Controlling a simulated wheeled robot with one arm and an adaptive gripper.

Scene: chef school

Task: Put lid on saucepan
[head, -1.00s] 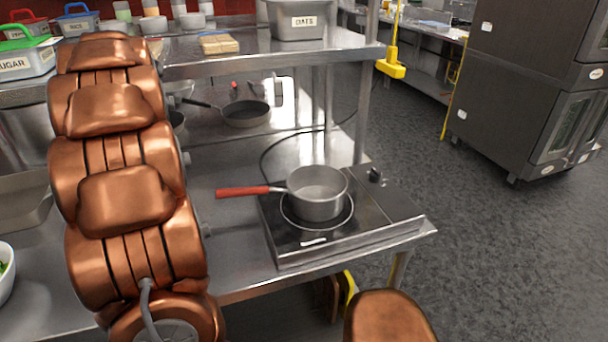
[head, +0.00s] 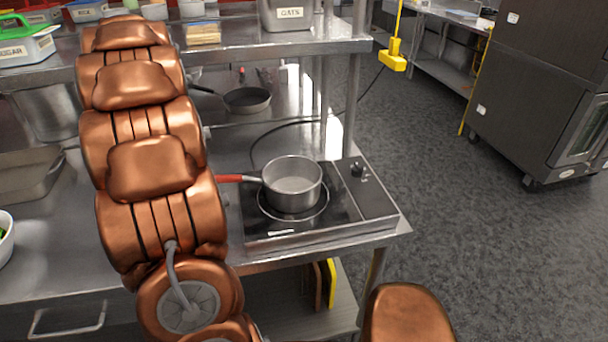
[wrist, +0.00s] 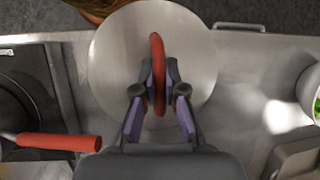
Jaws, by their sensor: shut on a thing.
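The grey saucepan (head: 292,184) stands upright and uncovered on the hob in the head view. Its red handle (head: 229,178) points left and is partly hidden by my arm; the handle also shows at the lower left in the wrist view (wrist: 62,142). The round metal lid (wrist: 195,62) has a red loop handle (wrist: 157,48). My gripper (wrist: 158,88) is shut on that loop, with the lid over the counter edge, to the right of the saucepan handle in the wrist view. The gripper and lid are hidden behind my arm in the head view.
The hob (head: 375,200) sits at the right end of the steel counter (head: 50,265). A shelf with an oats bin (head: 289,14) hangs above. A frying pan (head: 246,100) lies farther back. A white bowl (head: 4,240) stands at the far left. Open floor lies to the right.

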